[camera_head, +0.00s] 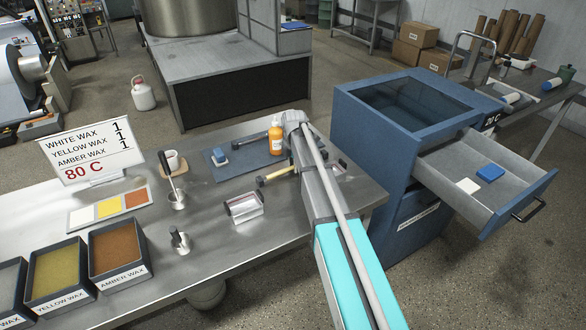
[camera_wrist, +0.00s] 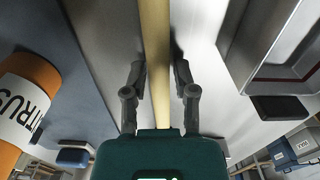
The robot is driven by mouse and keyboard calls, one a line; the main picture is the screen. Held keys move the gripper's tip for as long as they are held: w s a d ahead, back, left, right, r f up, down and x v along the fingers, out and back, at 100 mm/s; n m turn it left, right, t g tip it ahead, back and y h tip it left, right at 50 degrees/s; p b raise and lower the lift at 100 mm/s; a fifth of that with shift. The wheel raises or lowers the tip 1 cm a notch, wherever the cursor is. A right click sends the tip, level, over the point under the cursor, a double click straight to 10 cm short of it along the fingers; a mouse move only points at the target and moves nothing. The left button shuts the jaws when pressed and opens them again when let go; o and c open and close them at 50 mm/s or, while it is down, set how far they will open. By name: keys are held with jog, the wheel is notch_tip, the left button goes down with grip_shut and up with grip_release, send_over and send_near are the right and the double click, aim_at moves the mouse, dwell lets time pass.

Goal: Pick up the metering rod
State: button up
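The metering rod, which I take to be the pale yellow rod (camera_wrist: 156,40), runs lengthwise through the middle of the wrist view. My gripper (camera_wrist: 159,78) has a finger on each side of it, with visible gaps between the fingers and the rod. The gripper is open. How high the fingertips are above the table is hard to judge. In the head view the yellow rod (camera_head: 278,175), with a dark end, lies on the steel table beside my arm. My arm covers part of that area and hides the gripper there.
An orange bottle (camera_head: 276,140) stands close to the rod, and also shows in the wrist view (camera_wrist: 38,72). A blue mat (camera_head: 215,168) and a metal holder (camera_head: 243,206) are nearby. A blue cabinet (camera_head: 395,160) with an open drawer (camera_head: 530,187) stands right of the table.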

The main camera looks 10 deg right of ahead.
grip_shut()
jog(key=shift+r, duration=0.2)
notch_tip(320, 180, up, 2)
jog(key=p, duration=0.2)
jog(key=shift+r+p, duration=0.1)
jog(key=shift+p, duration=0.2)
jog(key=s+d+r+p, duration=0.1)
jog(key=s+r+p, duration=0.9)
jog(key=s, duration=0.4)
jog(key=shift+r, duration=0.2)
